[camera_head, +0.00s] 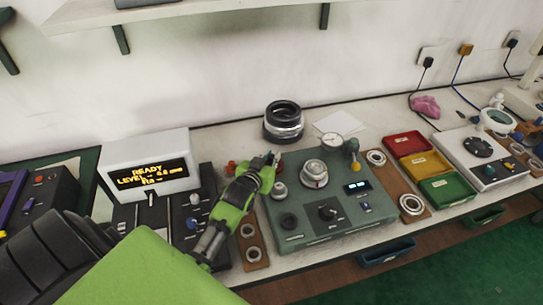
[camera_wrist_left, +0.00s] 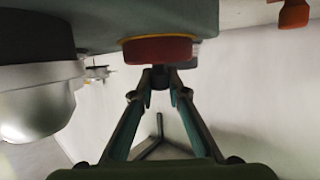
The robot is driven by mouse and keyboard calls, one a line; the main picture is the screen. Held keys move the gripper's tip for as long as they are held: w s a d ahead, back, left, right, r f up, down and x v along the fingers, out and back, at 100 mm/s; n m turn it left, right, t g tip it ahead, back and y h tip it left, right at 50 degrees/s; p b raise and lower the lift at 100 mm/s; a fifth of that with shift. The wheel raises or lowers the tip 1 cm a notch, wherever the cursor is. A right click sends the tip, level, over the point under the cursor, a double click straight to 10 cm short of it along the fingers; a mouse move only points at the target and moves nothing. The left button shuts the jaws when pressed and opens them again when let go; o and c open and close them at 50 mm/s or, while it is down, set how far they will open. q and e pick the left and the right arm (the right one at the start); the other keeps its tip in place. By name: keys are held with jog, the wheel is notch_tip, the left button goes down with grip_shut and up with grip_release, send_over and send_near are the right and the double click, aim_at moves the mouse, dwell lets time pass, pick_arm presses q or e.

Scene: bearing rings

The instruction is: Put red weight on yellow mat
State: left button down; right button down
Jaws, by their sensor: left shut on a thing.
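My left gripper (camera_head: 270,160) reaches in from the left, behind the grey-green machine's left back corner. In the left wrist view, which looks upside down, its fingertips (camera_wrist_left: 160,77) close together at the red weight (camera_wrist_left: 158,50), a short round disc. A thin yellow edge, perhaps the yellow mat (camera_wrist_left: 150,38), shows directly against the weight's far face, its lower side if the view is inverted. I cannot tell whether they touch. In the head view the gripper mostly hides the weight, and I cannot make out the mat. My right gripper is not in view.
The grey-green machine (camera_head: 292,236) with knobs and a dial stands just right of my left gripper. A black and silver ring stack (camera_head: 283,122) stands behind. A small orange-red thing (camera_head: 231,168) is left of the gripper. Red, yellow and green trays (camera_head: 446,186) lie further right.

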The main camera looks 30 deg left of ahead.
pick_arm(q)
jog(key=shift+r, duration=0.15)
jog(key=shift+f, duration=0.4)
jog(key=c, duration=2)
grip_release()
jog(key=shift+s+f, duration=0.1)
jog(key=shift+f, duration=0.15)
jog(key=shift+r, duration=0.3)
jog(key=shift+s+d+r, duration=0.1)
jog(key=shift+s+r, duration=0.05)
jog(key=shift+r, duration=0.05)
jog(key=b+v, duration=0.1)
jog(key=v, duration=1)
jog(key=shift+s+r, duration=0.2)
jog(key=shift+s, duration=0.05)
